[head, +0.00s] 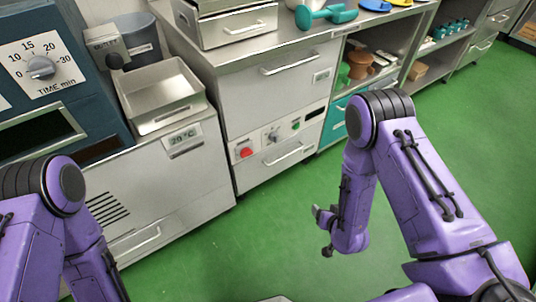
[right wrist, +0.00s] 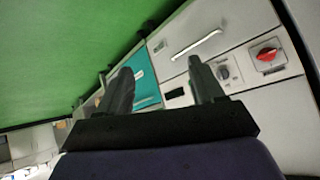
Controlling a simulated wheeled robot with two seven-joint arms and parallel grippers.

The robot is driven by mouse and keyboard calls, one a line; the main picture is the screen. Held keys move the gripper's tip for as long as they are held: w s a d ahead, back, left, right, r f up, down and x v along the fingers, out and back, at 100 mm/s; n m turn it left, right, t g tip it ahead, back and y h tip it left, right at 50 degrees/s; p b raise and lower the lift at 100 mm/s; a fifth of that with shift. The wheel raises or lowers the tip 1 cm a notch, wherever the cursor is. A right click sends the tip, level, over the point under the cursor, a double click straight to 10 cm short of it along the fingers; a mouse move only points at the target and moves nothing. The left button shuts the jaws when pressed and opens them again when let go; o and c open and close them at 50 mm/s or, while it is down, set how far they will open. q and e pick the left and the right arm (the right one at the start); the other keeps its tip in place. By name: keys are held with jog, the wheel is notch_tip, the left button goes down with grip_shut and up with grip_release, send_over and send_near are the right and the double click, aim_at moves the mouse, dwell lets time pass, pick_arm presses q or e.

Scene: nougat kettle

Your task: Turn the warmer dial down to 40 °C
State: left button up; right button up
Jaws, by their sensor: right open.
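A small dial (head: 273,136) with a pale plate sits on the front panel of the steel cabinet, between a red knob (head: 246,151) and a green button (head: 295,124). I cannot read its scale. In the right wrist view the dial (right wrist: 223,72) is beside the right finger, with the red knob (right wrist: 267,54) further right. My right gripper (head: 321,231) is open and empty, over the green floor to the right of and in front of the panel. My left arm shows at the lower left, but its gripper is out of view.
A display (head: 185,139) reading about 29 °C is on the left unit, under a steel tray (head: 160,98). A larger TIME min dial (head: 40,67) is on the blue machine. Drawer handles (head: 290,63) stick out above and below the panel. The green floor (head: 265,225) before the cabinets is clear.

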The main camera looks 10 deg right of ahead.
jog(key=w+f+n+t+y+b, duration=0.1)
jog(key=w+f+t+b, duration=0.2)
jog(key=w+f+b, duration=0.45)
jog(key=n+t+y+b, duration=0.5)
jog(key=n+y+b, duration=0.2)
jog(key=b, duration=0.2)
send_near(274, 138)
pick_arm(q)
notch_tip(274, 138, down, 25)
jog(key=b, duration=0.3)
jog(key=shift+s+d+b, duration=0.15)
jog(key=shift+d+b, duration=0.05)
jog(key=shift+b, duration=0.2)
pick_arm(e)
jog(key=x, duration=0.8)
jog(key=shift+w, duration=0.3)
jog(key=shift+d, duration=0.15)
jog(key=c, duration=1)
